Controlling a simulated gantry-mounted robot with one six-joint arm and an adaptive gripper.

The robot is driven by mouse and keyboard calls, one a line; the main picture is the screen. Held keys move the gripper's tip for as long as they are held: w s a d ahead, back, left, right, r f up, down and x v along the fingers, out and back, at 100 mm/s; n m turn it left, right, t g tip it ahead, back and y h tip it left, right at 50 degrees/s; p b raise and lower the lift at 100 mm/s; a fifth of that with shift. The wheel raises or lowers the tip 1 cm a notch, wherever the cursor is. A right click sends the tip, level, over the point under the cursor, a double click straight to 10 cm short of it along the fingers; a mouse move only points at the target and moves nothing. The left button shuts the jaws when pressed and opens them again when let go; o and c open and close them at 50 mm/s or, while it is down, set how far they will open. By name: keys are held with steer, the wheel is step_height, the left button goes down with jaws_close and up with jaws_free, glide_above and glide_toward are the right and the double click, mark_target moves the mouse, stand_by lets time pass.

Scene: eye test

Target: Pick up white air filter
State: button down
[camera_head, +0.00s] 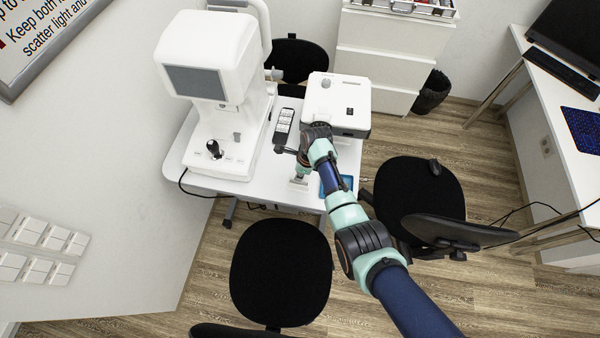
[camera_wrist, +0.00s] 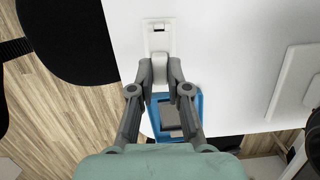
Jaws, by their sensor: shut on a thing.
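A small white piece, which I take to be the white air filter (camera_wrist: 159,38), shows at the top middle of the wrist view. It has a pale rectangular face with a small dark slot, and its near end lies between my fingertips. My gripper (camera_wrist: 160,73) is shut on this near end, with a grey finger on each side. In the head view my gripper (camera_head: 301,172) is low over the front edge of the white table (camera_head: 262,190). Whether the filter touches the table top is unclear.
A blue tray (camera_wrist: 198,103) with a grey item lies just under my fingers. A large white instrument with a screen (camera_head: 205,80) stands left on the table, and a white box device (camera_head: 338,98) behind my wrist. Black chairs (camera_head: 282,270) stand in front and to the right.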

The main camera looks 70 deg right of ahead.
step_height(320, 180, up, 9)
steer(key=p, duration=0.8)
steer(key=shift+f+p, duration=0.2)
steer(key=shift+p, duration=0.15)
steer(key=shift+f, duration=0.1)
